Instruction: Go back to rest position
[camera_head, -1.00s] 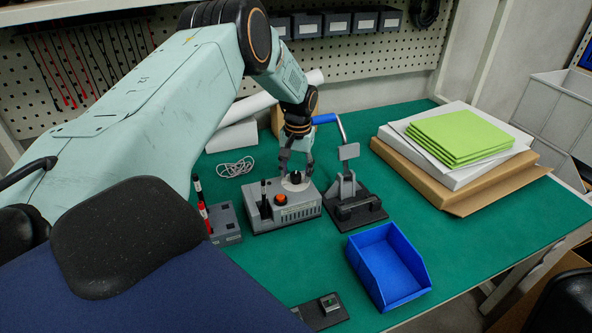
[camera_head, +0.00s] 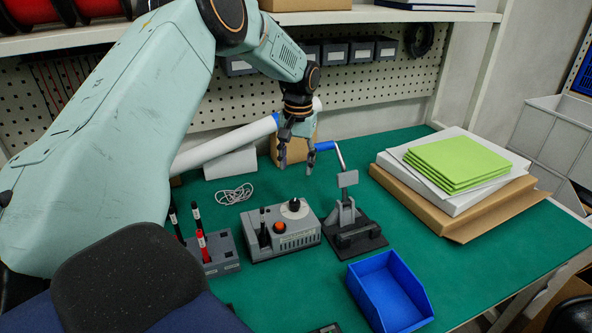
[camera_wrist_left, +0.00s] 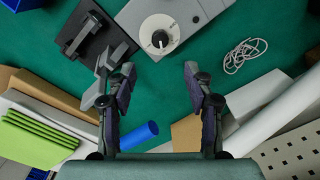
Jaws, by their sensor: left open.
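My left gripper (camera_head: 296,168) is open and empty, in the air above the back of the green bench mat, with its fingers pointing down. It hangs behind and above a grey control box (camera_head: 281,233) with an orange button and a dark-capped dial, apart from it. In the left wrist view the two fingers (camera_wrist_left: 160,95) are spread wide with nothing between them, and the box's white dial (camera_wrist_left: 159,35) shows beyond the fingertips. My right gripper is in neither view.
A black stand with a blue-handled lever (camera_head: 352,222) is right of the control box. The mat's right front is clear.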

